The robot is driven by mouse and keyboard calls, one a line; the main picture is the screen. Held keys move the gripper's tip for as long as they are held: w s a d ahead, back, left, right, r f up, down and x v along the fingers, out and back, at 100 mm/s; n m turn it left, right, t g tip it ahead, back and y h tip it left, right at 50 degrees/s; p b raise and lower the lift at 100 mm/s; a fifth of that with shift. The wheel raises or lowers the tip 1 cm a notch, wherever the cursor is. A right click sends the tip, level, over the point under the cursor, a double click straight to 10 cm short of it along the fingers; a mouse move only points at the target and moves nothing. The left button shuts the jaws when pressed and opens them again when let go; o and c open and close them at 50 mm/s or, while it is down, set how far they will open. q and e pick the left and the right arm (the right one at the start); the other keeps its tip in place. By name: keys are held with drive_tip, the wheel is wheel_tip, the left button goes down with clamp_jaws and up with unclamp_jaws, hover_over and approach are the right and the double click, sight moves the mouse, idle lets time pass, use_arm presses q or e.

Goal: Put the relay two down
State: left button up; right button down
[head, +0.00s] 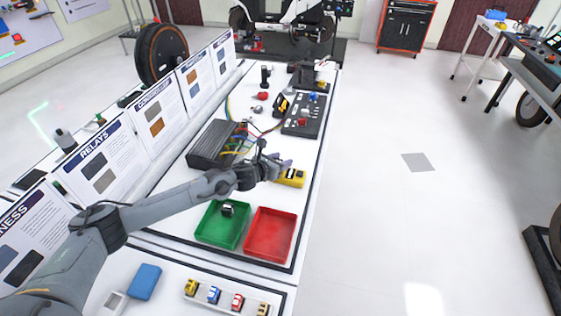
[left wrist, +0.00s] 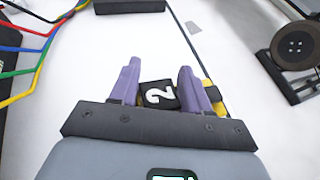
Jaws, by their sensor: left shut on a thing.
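Relay two (left wrist: 160,95), a small black block with a white 2, sits between the purple fingers of my left gripper (left wrist: 159,76) in the left wrist view. The fingers are shut on it. In the head view my left gripper (head: 281,162) is over the white bench, just behind a yellow device (head: 290,178); the relay is hard to make out there. In the left wrist view, part of the yellow device (left wrist: 211,95) shows beside the right finger. Another small dark block (head: 228,209) lies in the green tray (head: 211,232). My right gripper is not in view.
An empty red tray (head: 270,235) is beside the green one. A black finned box (head: 212,145) with coloured wires lies left of my gripper. A black board with parts (head: 304,116) lies farther back. Sign panels (head: 104,167) line the left side. Small coloured parts (head: 214,294) stand in front.

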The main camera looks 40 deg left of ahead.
use_arm(q)
drive_tip(key=o, duration=0.6)
drive_tip(key=shift+f, duration=0.2)
drive_tip(key=o, duration=0.5)
drive_tip(key=shift+r, duration=0.2)
drive_tip(key=shift+r, duration=0.1)
drive_tip(key=shift+s+r, duration=0.15)
drive_tip(key=shift+s, duration=0.25)
drive_tip(key=shift+p+v, duration=1.4)
drive_tip(key=shift+v, duration=4.15)
